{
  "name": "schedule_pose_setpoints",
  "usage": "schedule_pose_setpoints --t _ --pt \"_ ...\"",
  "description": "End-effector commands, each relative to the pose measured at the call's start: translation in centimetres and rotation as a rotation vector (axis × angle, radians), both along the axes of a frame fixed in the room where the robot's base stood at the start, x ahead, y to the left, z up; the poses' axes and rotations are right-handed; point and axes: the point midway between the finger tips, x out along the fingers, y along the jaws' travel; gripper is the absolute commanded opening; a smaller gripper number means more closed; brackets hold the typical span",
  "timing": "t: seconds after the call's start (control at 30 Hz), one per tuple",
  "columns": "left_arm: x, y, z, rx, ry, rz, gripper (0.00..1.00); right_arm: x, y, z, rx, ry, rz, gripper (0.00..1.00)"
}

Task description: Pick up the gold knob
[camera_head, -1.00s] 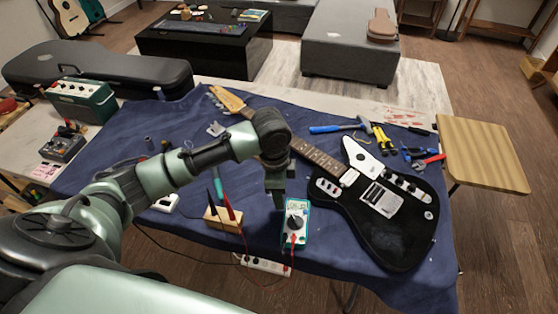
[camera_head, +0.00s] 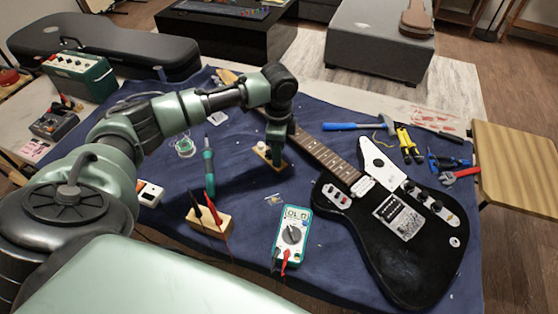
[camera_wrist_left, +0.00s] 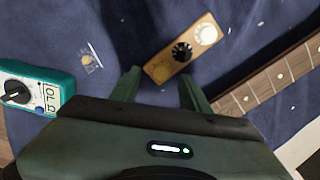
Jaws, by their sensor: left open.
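The gold knob (camera_wrist_left: 160,72) sits at the near end of a small wooden strip (camera_wrist_left: 168,65), beside a black knob (camera_wrist_left: 181,51) and a white knob (camera_wrist_left: 206,34). In the head view the strip (camera_head: 261,155) lies on the blue cloth left of the guitar neck, and my gripper hides part of it, including the gold knob. My left gripper (camera_head: 276,162) points down over the strip. In the left wrist view its open fingers (camera_wrist_left: 158,82) lie either side of the strip's gold-knob end, with nothing between them held. My right gripper is not in view.
A teal multimeter (camera_head: 292,238) lies nearer the front. A black guitar (camera_head: 395,245) lies at right, its neck (camera_head: 325,157) close to the strip. A small clear bag (camera_wrist_left: 89,57), a teal soldering iron (camera_head: 209,170) and a wooden block with probes (camera_head: 210,223) are nearby.

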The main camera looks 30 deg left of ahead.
Motion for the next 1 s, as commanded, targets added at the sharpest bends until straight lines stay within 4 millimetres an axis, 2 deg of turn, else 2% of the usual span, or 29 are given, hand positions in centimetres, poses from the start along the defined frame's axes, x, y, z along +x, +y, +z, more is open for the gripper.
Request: schedule_pose_setpoints --t 0.1,0.2,0.3,0.47,0.63,1.0 --pt "0.0 0.1 -1.7 0.000 0.001 0.001 0.46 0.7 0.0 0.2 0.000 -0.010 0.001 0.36" --pt "0.0 0.1 -2.6 0.000 0.000 0.000 0.46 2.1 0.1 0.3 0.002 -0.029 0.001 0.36" --pt "0.0 0.1 -2.9 0.000 0.000 -0.001 0.46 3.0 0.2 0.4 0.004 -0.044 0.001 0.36" --pt "0.0 0.1 -2.9 0.000 -0.001 -0.001 0.46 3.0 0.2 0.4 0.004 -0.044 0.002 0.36" --pt "0.0 0.1 -2.8 0.000 -0.001 -0.001 0.00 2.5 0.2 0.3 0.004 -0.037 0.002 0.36" --pt "0.1 0.1 -2.6 0.000 -0.002 0.000 0.00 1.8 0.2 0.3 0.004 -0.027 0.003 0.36"
